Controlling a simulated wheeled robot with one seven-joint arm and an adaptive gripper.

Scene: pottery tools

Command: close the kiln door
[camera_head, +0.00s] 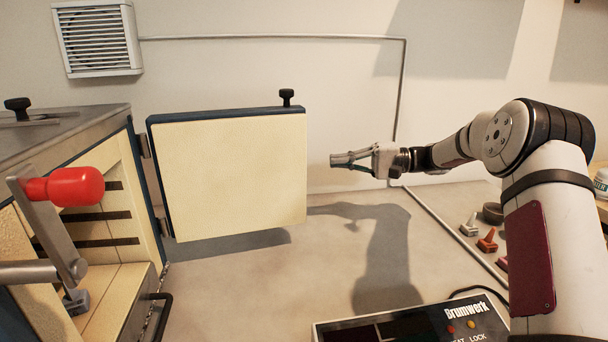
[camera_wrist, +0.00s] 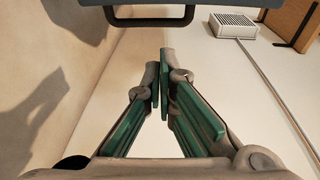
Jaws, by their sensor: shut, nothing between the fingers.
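A red-knobbed lever (camera_head: 76,187) stands at the kiln's front left. A Brumwerk control box (camera_head: 415,322) sits at the bottom. Small coloured tools (camera_head: 487,241) lie at the right. A vent (camera_head: 98,38) and thin conduit are on the wall. Floor below the door is clear.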

